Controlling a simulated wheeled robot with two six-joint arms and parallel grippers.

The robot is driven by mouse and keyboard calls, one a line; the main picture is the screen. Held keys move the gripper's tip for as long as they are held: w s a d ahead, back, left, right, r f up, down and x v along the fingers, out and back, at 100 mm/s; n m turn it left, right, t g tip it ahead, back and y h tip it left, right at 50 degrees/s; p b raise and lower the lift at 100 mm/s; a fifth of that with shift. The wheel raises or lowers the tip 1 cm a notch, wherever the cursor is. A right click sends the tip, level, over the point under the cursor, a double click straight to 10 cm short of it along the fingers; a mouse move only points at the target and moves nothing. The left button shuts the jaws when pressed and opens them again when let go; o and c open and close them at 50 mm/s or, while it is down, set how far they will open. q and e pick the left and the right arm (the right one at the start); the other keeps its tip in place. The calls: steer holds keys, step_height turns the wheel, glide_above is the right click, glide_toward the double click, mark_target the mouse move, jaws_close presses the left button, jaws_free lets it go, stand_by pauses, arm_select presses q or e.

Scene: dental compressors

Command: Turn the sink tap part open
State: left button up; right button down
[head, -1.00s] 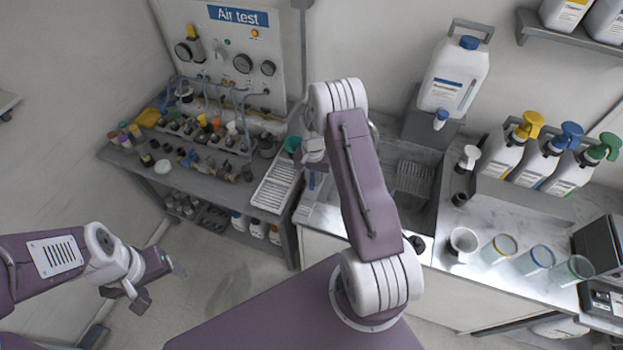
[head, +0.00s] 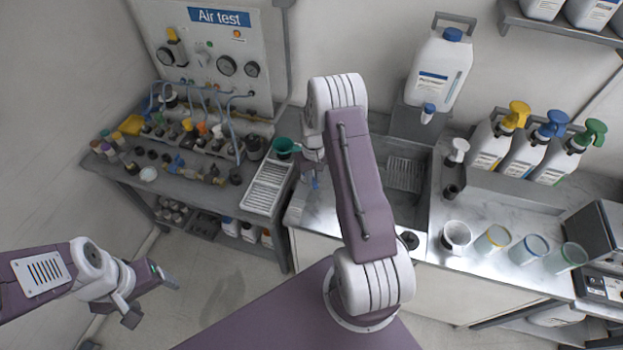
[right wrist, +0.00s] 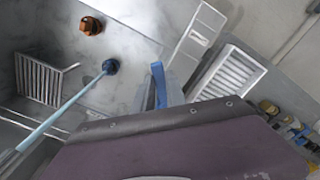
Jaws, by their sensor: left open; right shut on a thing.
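The sink (head: 408,205) is set in the counter, partly behind my right arm. The tap is mostly hidden there in the head view; a small blue piece (head: 316,183) shows just below my right wrist. In the right wrist view, my right gripper (right wrist: 161,95) has its grey fingers shut around an upright blue lever, which looks like the tap handle (right wrist: 158,74). How far it is turned cannot be told. My left gripper (head: 150,297) is open and empty over the floor at lower left.
A pale blue rod with a dark blue end (right wrist: 108,67) and a copper-coloured nut (right wrist: 91,26) are close by. A large jug (head: 438,70) stands behind the sink; cups (head: 492,239) are right.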

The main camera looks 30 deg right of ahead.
steer(key=shift+w+d+r, duration=0.15)
steer(key=shift+w, duration=0.05)
stand_by(0.3)
steer(key=c, duration=1.5)
jaws_free()
steer(key=shift+o, duration=0.7)
step_height(320, 180, up, 9)
steer(key=b, duration=0.2)
